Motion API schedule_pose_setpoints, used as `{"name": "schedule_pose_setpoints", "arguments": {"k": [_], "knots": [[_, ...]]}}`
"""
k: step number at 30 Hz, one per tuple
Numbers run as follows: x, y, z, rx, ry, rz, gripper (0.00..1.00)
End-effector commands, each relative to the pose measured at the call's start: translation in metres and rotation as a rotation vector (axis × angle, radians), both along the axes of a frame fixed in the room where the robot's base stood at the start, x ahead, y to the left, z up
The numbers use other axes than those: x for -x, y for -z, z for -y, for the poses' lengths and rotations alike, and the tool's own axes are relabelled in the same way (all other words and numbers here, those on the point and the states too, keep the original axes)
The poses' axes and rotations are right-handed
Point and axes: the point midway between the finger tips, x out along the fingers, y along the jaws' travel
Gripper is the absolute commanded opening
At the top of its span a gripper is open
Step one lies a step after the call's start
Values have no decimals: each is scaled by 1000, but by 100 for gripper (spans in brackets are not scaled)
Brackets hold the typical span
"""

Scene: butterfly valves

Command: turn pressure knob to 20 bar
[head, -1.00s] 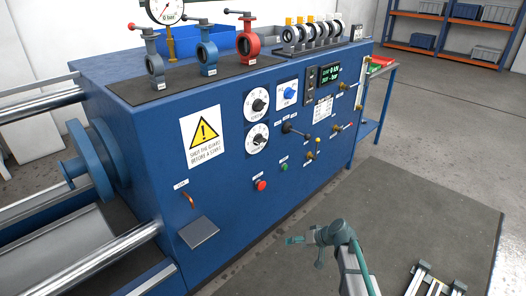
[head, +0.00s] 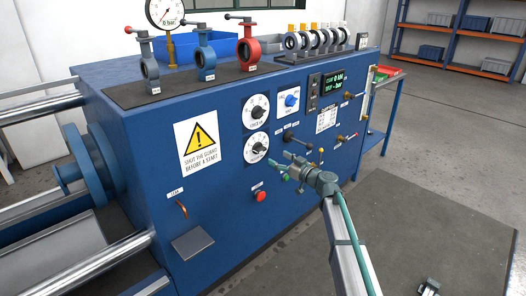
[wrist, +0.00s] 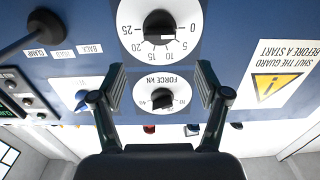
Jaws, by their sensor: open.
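Two white dials with black knobs sit on the blue panel. The lower dial (head: 256,147) carries a 0 to 25 scale and appears larger at the top of the upside-down wrist view (wrist: 160,28); its name label is not visible. The upper dial (head: 256,108), labelled FORCE kN, shows below it in the wrist view (wrist: 158,96). My gripper (head: 284,168) is in front of the panel, low and right of the lower dial in the head view. Its fingers (wrist: 158,92) are spread and empty, apart from both knobs. The lower knob's exact setting is unclear.
A blue selector knob (head: 292,100) is right of the dials, with a black-knobbed lever (head: 289,136) below it. A red button (head: 261,195) is lower on the panel. A digital display (head: 334,81) and several small valves are farther right. A yellow warning sign (head: 197,143) is left.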

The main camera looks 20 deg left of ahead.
Motion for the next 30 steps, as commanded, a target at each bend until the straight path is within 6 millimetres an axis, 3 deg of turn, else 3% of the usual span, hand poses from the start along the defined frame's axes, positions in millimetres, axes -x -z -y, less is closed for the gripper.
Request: {"name": "schedule_pose_setpoints", "arguments": {"k": [16, 28, 30], "knots": [[-37, 0, -78, 0, -1, -3, 75], [-40, 1, -86, 0, 0, -3, 75], [-40, 1, -86, 0, 0, -3, 67]]}}
